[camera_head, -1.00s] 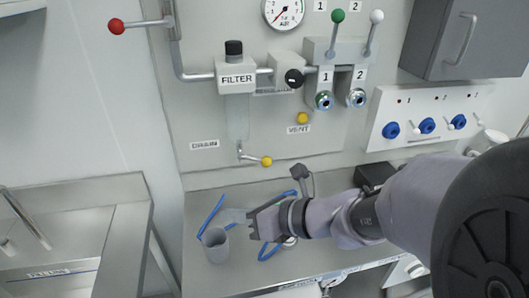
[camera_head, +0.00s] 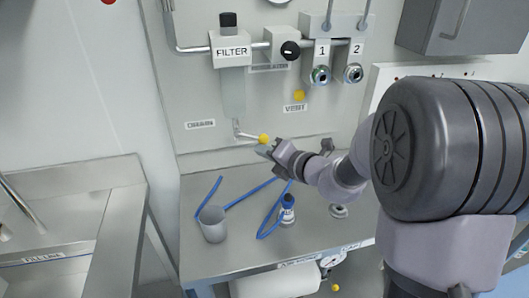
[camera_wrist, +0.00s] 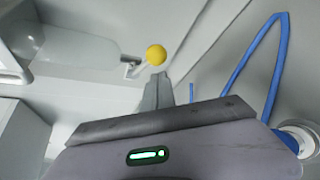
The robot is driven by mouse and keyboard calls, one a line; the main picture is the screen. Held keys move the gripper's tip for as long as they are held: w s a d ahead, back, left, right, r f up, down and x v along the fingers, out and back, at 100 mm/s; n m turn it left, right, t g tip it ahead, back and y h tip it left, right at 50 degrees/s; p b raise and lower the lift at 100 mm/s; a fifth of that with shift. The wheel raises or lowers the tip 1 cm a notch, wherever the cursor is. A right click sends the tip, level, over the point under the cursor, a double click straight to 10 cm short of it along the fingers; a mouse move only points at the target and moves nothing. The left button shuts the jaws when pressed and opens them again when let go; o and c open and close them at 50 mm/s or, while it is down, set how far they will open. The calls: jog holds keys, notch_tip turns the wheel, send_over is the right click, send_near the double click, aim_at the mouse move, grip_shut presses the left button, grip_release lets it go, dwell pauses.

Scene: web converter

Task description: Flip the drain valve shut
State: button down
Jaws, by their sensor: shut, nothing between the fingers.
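The drain valve (camera_head: 247,136) is a small lever with a yellow ball knob, below the clear filter bowl and beside the DRAIN label (camera_head: 200,124). Its lever points right and slightly downward. My gripper (camera_head: 266,150) is shut and empty, with its tips just below and right of the yellow knob. In the wrist view the yellow knob (camera_wrist: 156,55) is just beyond the fingertips (camera_wrist: 161,80). I cannot tell whether the tips touch it.
A grey cup (camera_head: 212,226), blue tubing (camera_head: 250,192) and a blue-capped bottle (camera_head: 287,208) are on the steel bench below. A yellow VENT knob (camera_head: 299,96) is up to the right. A sink (camera_head: 60,220) is at the left.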

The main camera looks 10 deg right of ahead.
jog(key=shift+w+d+r, duration=0.1)
jog(key=shift+w+d, duration=0.05)
jog(key=shift+w, duration=0.05)
jog(key=r+n+h+p, duration=0.1)
jog(key=r+p, duration=0.1)
jog(key=p, duration=0.2)
jog(key=shift+d+n+g, duration=0.15)
jog(key=shift+n+g, duration=0.15)
